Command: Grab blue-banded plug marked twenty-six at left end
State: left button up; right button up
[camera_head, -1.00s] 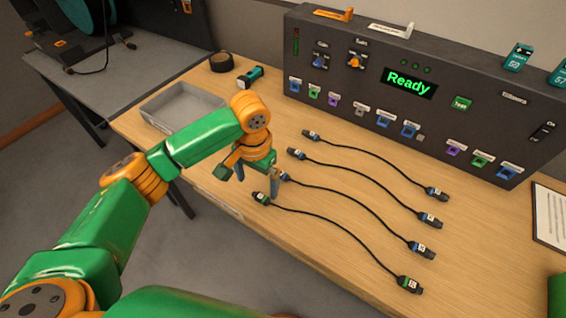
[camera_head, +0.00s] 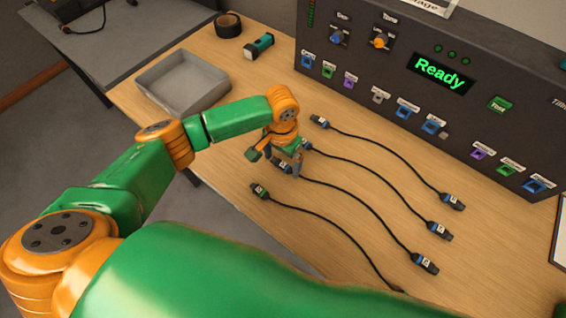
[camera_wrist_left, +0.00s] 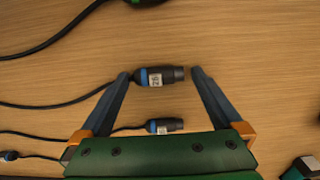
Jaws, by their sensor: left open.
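A blue-banded plug (camera_wrist_left: 160,77) with a small white label lies between my left gripper's fingertips in the left wrist view. The label appears upside down and may read 26. In the head view this plug (camera_head: 280,167) is the left end of the cable beside the green-banded one. My left gripper (camera_head: 283,172) is open, empty and above it. In the left wrist view the open fingers (camera_wrist_left: 160,74) stand off its two ends, one over the cable side. I cannot tell the height gap. My right gripper is not in view.
Another blue-banded plug (camera_wrist_left: 165,126) lies close by, near the gripper's palm. A green-banded plug (camera_head: 259,190) lies on the other side. A grey tray (camera_head: 180,85), tape roll (camera_head: 228,24) and the dark Ready console (camera_head: 400,90) stand behind.

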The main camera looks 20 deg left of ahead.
pick_arm(q)
jog(key=shift+s+r, duration=0.15)
jog(key=shift+s, duration=0.05)
jog(key=c, duration=1)
jog(key=shift+w, duration=0.1)
jog(key=c, duration=0.3)
